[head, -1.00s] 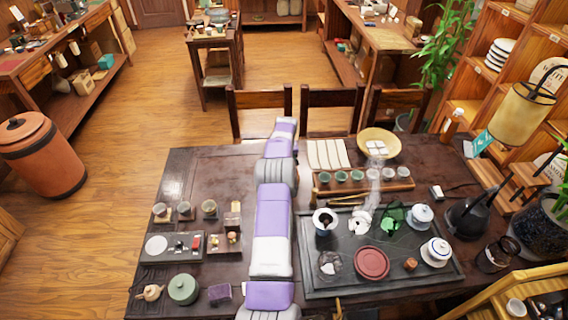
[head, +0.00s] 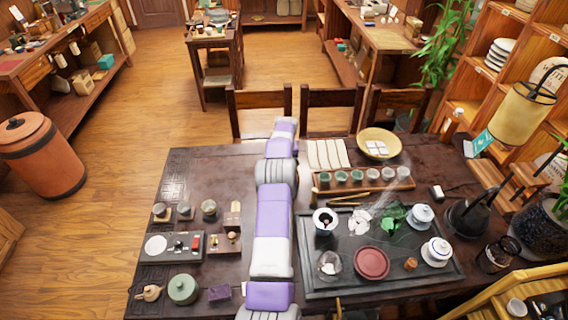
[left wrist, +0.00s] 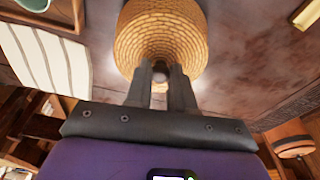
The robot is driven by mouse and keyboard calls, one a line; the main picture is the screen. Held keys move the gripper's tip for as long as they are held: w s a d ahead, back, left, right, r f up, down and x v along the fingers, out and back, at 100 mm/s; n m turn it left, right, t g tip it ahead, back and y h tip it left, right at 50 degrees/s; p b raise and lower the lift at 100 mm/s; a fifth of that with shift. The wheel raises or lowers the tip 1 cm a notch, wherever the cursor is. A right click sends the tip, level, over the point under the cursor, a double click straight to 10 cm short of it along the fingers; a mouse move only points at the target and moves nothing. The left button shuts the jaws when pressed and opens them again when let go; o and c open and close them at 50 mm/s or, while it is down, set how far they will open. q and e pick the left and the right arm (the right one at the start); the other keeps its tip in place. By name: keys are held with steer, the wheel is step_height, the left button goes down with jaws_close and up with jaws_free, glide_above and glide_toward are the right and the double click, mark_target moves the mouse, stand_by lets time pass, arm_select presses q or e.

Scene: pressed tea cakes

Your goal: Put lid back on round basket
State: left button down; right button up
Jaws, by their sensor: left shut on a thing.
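The round basket (head: 363,147) is pale yellow and stands open at the back of the table, with small white pieces inside. My left gripper (left wrist: 161,78) is shut on the knob of a woven, straw-coloured lid (left wrist: 160,32), seen in the left wrist view. The lid is above the dark table (left wrist: 245,60). In the head view my left arm reaches up the middle of the picture and hides its own gripper and the lid. My right gripper is not in view.
A striped pale cloth (head: 327,154) lies left of the basket. A wooden rack of several small cups (head: 355,176) stands in front of it. Chairs (head: 331,110) line the table's far edge. A black tea tray (head: 318,278) with teaware fills the right front.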

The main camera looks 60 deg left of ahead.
arm_select(q)
steer(key=shift+f, duration=0.15)
stand_by(0.5)
steer(key=c, duration=0.9)
jaws_free()
steer(key=shift+o, duration=0.4)
steer(key=o, duration=0.4)
steer(key=shift+r+p, duration=2.1)
steer(key=shift+r, duration=1.5)
